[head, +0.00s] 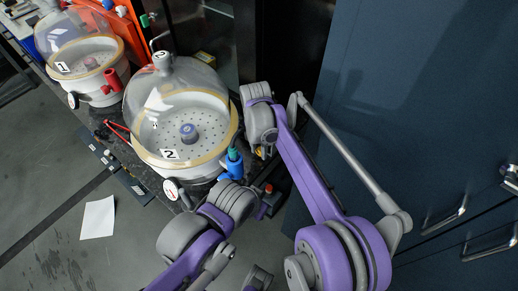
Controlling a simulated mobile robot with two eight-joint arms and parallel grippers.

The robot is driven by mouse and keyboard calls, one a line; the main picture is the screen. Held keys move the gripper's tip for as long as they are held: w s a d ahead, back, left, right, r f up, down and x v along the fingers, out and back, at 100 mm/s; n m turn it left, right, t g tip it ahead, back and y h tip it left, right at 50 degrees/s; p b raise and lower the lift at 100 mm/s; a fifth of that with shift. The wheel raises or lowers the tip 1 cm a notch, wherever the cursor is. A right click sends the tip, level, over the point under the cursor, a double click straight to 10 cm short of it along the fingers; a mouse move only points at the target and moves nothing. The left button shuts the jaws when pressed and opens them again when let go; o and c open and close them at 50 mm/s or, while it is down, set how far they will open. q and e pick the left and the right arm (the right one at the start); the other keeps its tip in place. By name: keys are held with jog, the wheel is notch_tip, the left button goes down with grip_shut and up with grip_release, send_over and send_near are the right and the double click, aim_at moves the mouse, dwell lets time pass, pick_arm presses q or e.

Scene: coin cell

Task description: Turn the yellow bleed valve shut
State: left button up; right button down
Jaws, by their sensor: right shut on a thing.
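A small yellow piece (259,152), which looks like the bleed valve, shows at the right side of the clear-domed vessel marked 2 (181,115). My right gripper (263,151) comes down at this spot below its grey wrist and is shut on the yellow piece. The wrist and fingers hide most of it, so I cannot tell how its handle is turned. My left arm comes in from the bottom, with its grey wrist just below the vessel's blue and green fitting. Its fingers are mostly hidden, and I cannot tell their state.
A second domed vessel marked 1 (88,65) with a red fitting (112,81) stands at upper left. A round gauge (171,190) sits at vessel 2's front. Blue cabinets (430,110) close off the right. White paper (98,217) lies on the floor.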

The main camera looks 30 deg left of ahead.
aim_at(258, 150)
jog(key=shift+a+h, duration=0.1)
jog(key=shift+h, duration=0.5)
jog(key=c, duration=0.5)
grip_release()
notch_tip(258, 150, up, 10)
jog(key=shift+p, duration=0.55)
